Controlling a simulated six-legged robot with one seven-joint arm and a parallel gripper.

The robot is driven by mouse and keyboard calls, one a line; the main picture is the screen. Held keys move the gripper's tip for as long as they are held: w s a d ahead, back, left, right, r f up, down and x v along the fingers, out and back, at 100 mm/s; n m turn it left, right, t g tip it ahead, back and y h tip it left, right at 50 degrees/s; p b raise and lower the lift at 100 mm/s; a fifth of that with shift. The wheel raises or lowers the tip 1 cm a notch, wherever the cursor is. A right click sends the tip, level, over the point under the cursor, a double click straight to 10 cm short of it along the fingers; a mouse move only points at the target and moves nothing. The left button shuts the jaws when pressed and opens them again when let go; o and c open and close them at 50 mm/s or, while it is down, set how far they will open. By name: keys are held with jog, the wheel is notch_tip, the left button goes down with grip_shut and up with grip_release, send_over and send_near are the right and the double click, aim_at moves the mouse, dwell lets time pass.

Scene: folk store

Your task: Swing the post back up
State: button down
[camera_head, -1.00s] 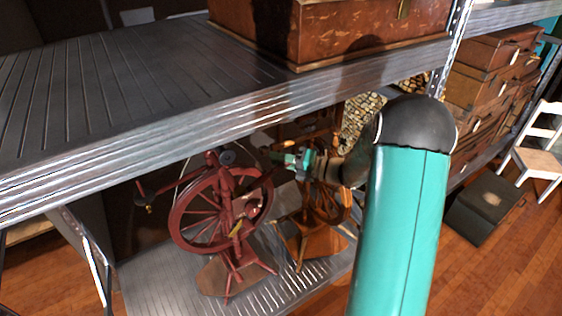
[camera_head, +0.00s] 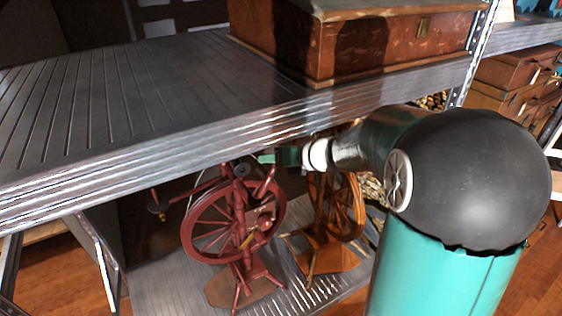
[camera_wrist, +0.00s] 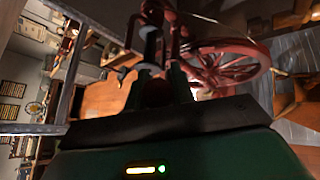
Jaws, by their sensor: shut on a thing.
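A dark red spinning wheel (camera_head: 235,222) stands on the lower metal shelf, its large spoked wheel facing me. A short red post (camera_head: 265,184) leans up and right from its upper right side. My gripper (camera_head: 268,158) reaches in from the right under the upper shelf, at the top of this post. In the wrist view, the two fingers of my gripper (camera_wrist: 160,88) are shut on a dark red piece, which looks like the post. The spinning wheel (camera_wrist: 225,62) shows just beyond them. The post's held end is mostly hidden.
The upper metal shelf (camera_head: 150,105) hangs close above my gripper and bears a brown wooden box (camera_head: 350,45). A second, orange-brown spinning wheel (camera_head: 335,215) stands close on the right. Wooden chests (camera_head: 510,85) are stacked at the far right.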

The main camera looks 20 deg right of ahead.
jog(key=shift+s+a+r+n+h, duration=0.1)
jog(key=shift+a+r+n+h, duration=0.1)
jog(key=shift+a, duration=0.2)
jog(key=shift+s+a+r+n+h, duration=0.1)
jog(key=shift+a+r+n+h, duration=0.1)
jog(key=shift+a, duration=0.15)
jog(key=c, duration=1.2)
grip_release()
jog(key=s+d, duration=0.2)
jog(key=s, duration=0.1)
jog(key=s+d, duration=0.3)
jog(key=s, duration=0.1)
jog(key=s+d, duration=0.2)
jog(key=s, duration=0.1)
jog(key=shift+s+d+r, duration=0.25)
jog(key=shift+s+d, duration=0.05)
